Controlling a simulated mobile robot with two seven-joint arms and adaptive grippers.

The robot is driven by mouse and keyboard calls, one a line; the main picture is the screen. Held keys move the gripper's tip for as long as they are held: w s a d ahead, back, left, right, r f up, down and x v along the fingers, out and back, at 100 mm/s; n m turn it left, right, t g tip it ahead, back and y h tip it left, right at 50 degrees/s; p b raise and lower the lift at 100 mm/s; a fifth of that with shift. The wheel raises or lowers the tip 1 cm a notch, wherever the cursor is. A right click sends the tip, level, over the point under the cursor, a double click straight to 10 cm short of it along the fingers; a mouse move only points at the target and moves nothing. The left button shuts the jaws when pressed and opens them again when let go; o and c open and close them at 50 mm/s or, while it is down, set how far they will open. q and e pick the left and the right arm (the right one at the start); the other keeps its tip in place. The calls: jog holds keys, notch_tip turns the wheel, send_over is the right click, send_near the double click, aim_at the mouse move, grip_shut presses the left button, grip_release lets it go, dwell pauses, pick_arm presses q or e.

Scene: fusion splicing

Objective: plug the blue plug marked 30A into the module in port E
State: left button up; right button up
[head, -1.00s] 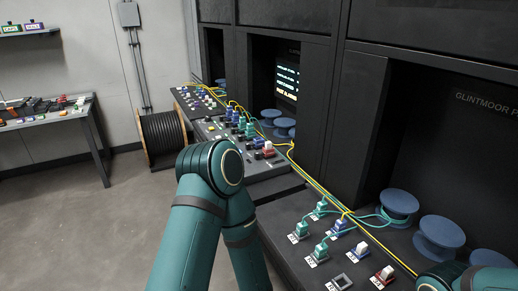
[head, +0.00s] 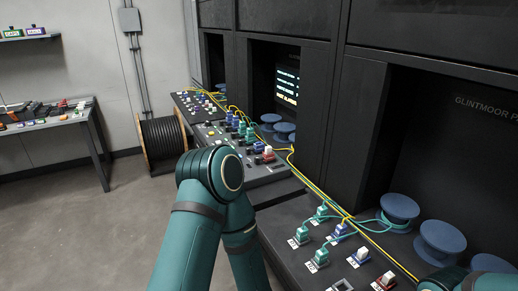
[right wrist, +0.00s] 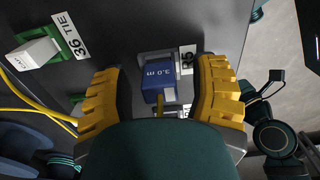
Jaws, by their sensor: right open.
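In the right wrist view a blue plug (right wrist: 158,82) with small print, seemingly "3.0 m", sits at a grey socket beside a label reading R5 (right wrist: 187,60). My right gripper (right wrist: 159,100) is open, its yellow fingers on either side of the plug with gaps between. In the head view blue plugs stand on the near panel (head: 340,231) and farther panel (head: 235,121), but their markings are too small to read. I cannot make out a 30A mark or port E. My left gripper is not in view.
A white plug (right wrist: 36,53) in a green socket, labelled 36 TIE, is left of the gripper. Yellow cables (head: 370,240) run along the panels. Blue spools (head: 440,241) stand in the recess at right. An empty-looking grey socket (head: 342,285) is at the near panel edge.

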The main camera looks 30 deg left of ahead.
grip_shut()
dwell(0.3)
jog(key=shift+r, duration=0.1)
jog(key=shift+r+p, duration=2.5)
jog(key=shift+r, duration=0.45)
jog(key=shift+f, duration=0.1)
